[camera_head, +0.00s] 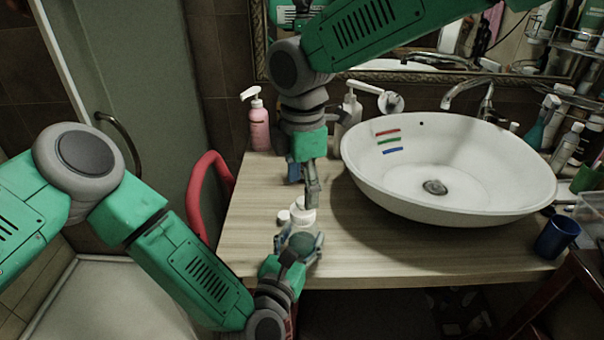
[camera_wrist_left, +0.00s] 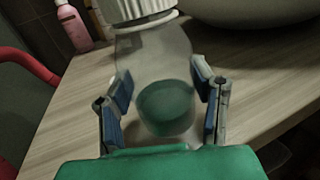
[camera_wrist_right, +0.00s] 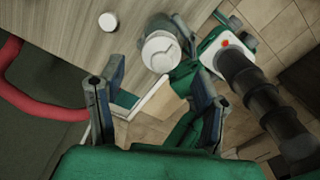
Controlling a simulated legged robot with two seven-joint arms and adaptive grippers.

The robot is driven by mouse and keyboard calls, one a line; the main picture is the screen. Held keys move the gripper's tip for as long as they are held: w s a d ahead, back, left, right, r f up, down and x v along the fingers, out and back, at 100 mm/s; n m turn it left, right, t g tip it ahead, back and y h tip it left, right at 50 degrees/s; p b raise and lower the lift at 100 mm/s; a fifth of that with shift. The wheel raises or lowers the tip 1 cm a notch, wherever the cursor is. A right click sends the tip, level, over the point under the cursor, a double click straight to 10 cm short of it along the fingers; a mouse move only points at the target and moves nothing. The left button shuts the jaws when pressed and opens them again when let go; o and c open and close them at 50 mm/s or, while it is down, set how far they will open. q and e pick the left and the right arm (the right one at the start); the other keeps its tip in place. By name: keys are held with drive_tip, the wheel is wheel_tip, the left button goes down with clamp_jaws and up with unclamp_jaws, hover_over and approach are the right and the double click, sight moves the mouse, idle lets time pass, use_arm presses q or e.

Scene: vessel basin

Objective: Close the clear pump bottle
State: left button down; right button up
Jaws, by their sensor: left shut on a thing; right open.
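The clear pump bottle (camera_wrist_left: 165,60) stands upright with green liquid in its lower part. A white ribbed cap (camera_wrist_left: 135,8) is on its neck. From above, the round white cap top shows in the right wrist view (camera_wrist_right: 160,52) and in the head view (camera_head: 303,211). My left gripper (camera_head: 298,246) is shut on the bottle's body, one finger on each side. My right gripper (camera_head: 312,187) points down above the cap. It is open and empty, and its fingers are apart from the cap. Whether the cap is fully seated cannot be told.
A small white round piece (camera_head: 283,216) lies on the wooden counter (camera_head: 250,225) left of the bottle. A white basin (camera_head: 450,215) stands to the right. A pink pump bottle (camera_head: 259,127) and a white dispenser (camera_head: 350,108) stand at the back. A blue cup (camera_head: 556,238) is far right.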

sight(302, 199)
wheel_tip(302, 199, down, 6)
drive_tip(key=shift+r, duration=0.15)
idle(0.3)
drive_tip(key=c, duration=1.2)
drive_tip(key=m, duration=0.4)
drive_tip(key=shift+m, duration=0.3)
drive_tip(key=m, duration=0.5)
drive_tip(key=shift+a+m, duration=0.15)
drive_tip(key=shift+m, duration=0.25)
drive_tip(key=o, duration=1.3)
drive_tip(key=shift+c, duration=0.2)
